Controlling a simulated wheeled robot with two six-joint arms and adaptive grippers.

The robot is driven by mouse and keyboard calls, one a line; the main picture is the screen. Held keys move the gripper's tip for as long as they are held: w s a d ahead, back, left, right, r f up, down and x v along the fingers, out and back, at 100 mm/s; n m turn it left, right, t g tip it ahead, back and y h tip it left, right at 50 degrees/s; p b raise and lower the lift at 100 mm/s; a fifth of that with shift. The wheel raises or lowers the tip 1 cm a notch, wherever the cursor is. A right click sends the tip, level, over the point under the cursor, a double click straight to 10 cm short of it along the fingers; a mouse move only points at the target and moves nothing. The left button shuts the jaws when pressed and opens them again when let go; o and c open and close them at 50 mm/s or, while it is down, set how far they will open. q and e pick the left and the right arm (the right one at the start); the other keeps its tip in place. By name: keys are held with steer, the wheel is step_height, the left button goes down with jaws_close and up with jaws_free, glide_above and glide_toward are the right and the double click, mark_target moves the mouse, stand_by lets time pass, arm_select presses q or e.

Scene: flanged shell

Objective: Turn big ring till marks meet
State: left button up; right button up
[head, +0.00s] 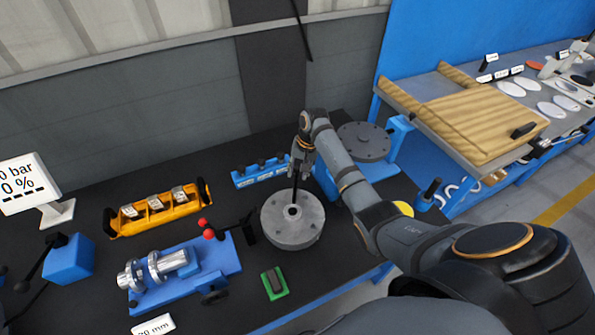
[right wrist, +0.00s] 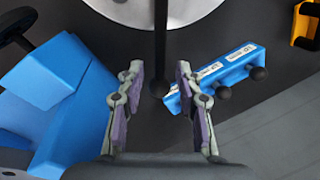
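A grey round flanged part (head: 292,232) with bolt holes and a raised central hub lies on the dark bench; it is likely the big ring. No marks on it can be made out. In the right wrist view, the pale edge of a round part (right wrist: 200,8) shows at the top. A thin black rod (head: 295,188) stands out from the part towards my right gripper (head: 301,165). In the right wrist view, the rod (right wrist: 160,45) ends in a ball between the spread fingers (right wrist: 158,88), with gaps on both sides. My left gripper is not in view.
A blue rack with black knobs (head: 258,173) stands behind the ring. A blue stand with a grey disc (head: 364,141) is behind right. A blue fixture with metal cylinders (head: 205,270), a yellow tray (head: 155,213) and a green block (head: 273,283) lie left and in front.

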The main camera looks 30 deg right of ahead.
steer(key=shift+a+f, duration=0.1)
steer(key=shift+f, duration=0.4)
steer(key=shift+c, duration=0.5)
jaws_close()
